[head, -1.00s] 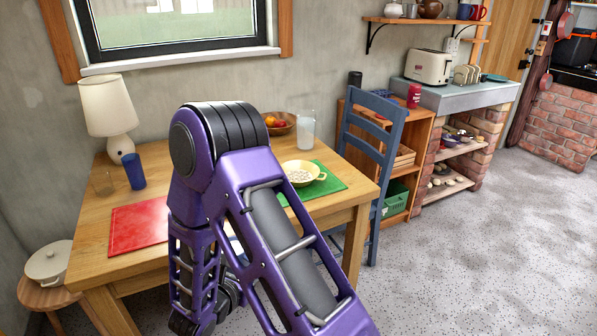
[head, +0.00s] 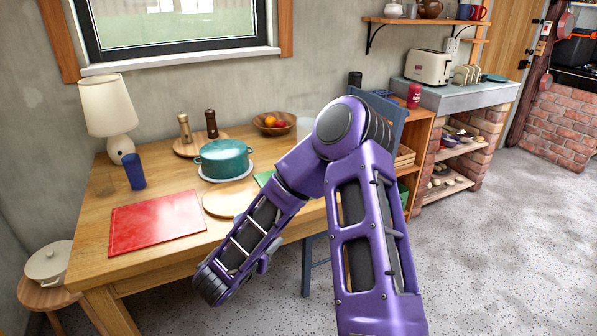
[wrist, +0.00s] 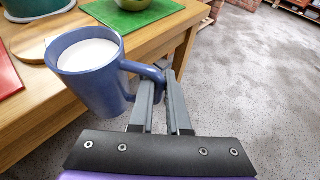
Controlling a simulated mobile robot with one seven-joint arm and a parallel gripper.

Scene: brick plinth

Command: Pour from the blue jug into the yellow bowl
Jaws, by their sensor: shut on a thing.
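The blue jug (wrist: 92,75) holds white liquid near its rim and looks roughly upright in the wrist view. My gripper (wrist: 160,80) is shut on its handle at the jug's right side. The jug is near the table's front edge; it does not show in the head view. The yellow bowl (wrist: 133,4) is cut off at the top of the wrist view and stands on the green mat (wrist: 132,20). In the head view my arm hides the bowl, and only a corner of the green mat (head: 264,178) shows. My gripper is hidden there too.
On the wooden table (head: 150,252) are a red mat (head: 157,222), a teal pot (head: 223,158), a round board (head: 226,203), a blue tumbler (head: 133,172), two mills, a lamp (head: 110,110) and a fruit bowl (head: 272,124). A blue chair (head: 385,108) stands at the right.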

